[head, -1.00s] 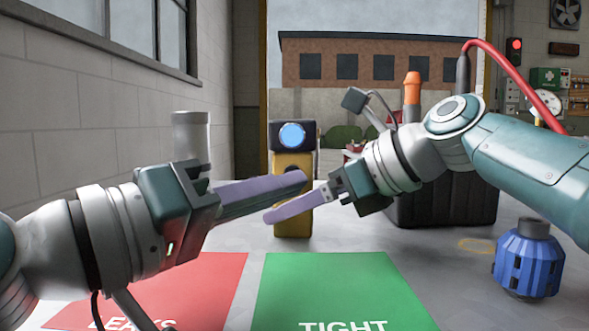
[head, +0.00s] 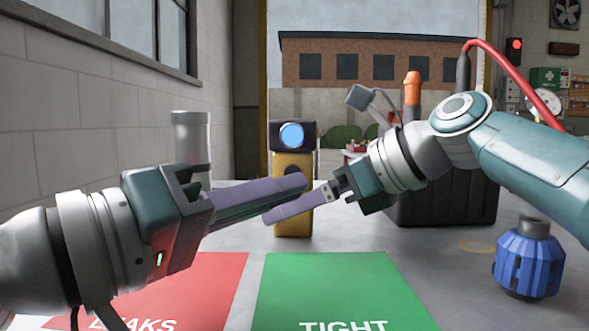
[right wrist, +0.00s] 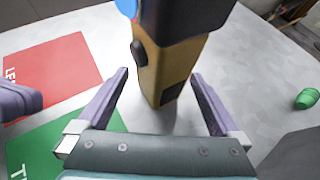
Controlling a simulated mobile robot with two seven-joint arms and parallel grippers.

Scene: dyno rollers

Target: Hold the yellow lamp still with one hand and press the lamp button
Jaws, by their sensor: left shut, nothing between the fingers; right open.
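The yellow lamp (head: 292,166) stands upright on the table, with a dark head and a round blue lens. In the right wrist view the lamp (right wrist: 165,72) rises between the spread fingers of my open right gripper (right wrist: 160,76), with a gap visible at the right finger. A dark knob (right wrist: 139,52), possibly the lamp button, sticks out of one side. My left gripper (head: 303,183) is shut and empty; in the head view its fingers overlap the lamp's body. Its tip also shows at the left edge of the right wrist view (right wrist: 18,101). The right fingers (head: 270,215) are partly hidden in the head view.
A red LEAKS mat (head: 215,290) and a green TIGHT mat (head: 335,285) lie in front. A blue ribbed part (head: 527,262) stands at the right. A clear cylinder (head: 191,140) is at the back left, and a dark case (head: 445,205) is behind my right arm.

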